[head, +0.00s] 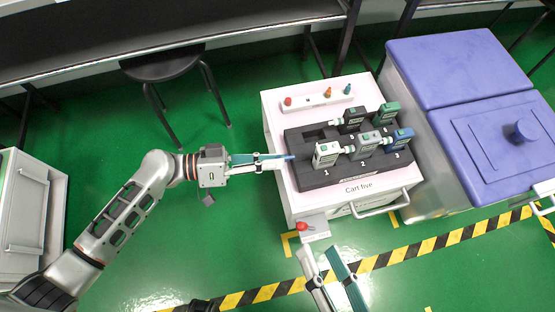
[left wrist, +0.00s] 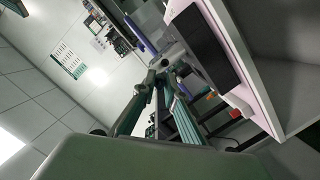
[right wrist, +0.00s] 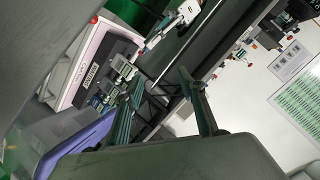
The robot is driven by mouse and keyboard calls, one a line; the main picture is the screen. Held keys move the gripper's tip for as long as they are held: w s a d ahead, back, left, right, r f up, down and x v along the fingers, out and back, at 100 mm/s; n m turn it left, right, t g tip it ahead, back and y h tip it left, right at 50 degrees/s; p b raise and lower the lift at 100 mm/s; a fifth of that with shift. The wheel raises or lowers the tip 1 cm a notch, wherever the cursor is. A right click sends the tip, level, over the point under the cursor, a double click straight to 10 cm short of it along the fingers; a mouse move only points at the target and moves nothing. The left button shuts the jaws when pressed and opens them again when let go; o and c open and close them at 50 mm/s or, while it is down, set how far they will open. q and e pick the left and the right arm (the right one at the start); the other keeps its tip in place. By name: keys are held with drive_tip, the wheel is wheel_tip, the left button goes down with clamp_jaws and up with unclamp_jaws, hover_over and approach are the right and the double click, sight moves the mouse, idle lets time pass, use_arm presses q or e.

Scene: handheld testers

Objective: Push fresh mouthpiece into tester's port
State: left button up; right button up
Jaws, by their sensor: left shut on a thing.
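A dark tray (head: 305,178) on the white cart holds several upright handheld testers: a white one (head: 327,154) above number 1, a grey one (head: 367,145), a blue one (head: 399,138), a green one (head: 386,113) and a black one (head: 351,119). Small pale pieces stick out from the left of some testers. My left gripper (head: 283,161) is shut on a slim mouthpiece (head: 289,157), whose blue end shows past the fingertips, left of the white tester and apart from it. The ports are too small to make out. My right gripper (head: 327,256) is open and empty in front of the cart.
A strip with coloured pegs (head: 318,103) lies at the cart's back. A red knob (head: 302,226) sits on a small front ledge. A bin with blue lids (head: 455,70) stands close on the right. A black stool (head: 162,65) is behind; green floor is free at left.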

use_arm(q)
drive_tip(key=shift+s+a+f+t, duration=0.1)
drive_tip(key=shift+f+t, duration=0.05)
drive_tip(key=shift+f, duration=0.4)
drive_tip(key=shift+s+a+f+t, duration=0.1)
drive_tip(key=shift+f+t, duration=0.05)
drive_tip(key=shift+f, duration=0.35)
drive_tip(key=shift+s+f+b, duration=0.15)
drive_tip(key=shift+b, duration=0.2)
drive_tip(key=shift+w+r+x, duration=0.1)
drive_tip(key=shift+r+x, duration=0.05)
drive_tip(key=shift+x, duration=1)
drive_tip(key=shift+w+r+x, duration=0.1)
drive_tip(key=shift+x, duration=1.05)
drive_tip(key=shift+r+x, duration=0.15)
drive_tip(key=shift+x, duration=0.7)
drive_tip(key=shift+r+x, duration=0.15)
drive_tip(key=shift+x, duration=0.7)
drive_tip(key=shift+w, duration=0.1)
drive_tip(key=o, duration=0.8)
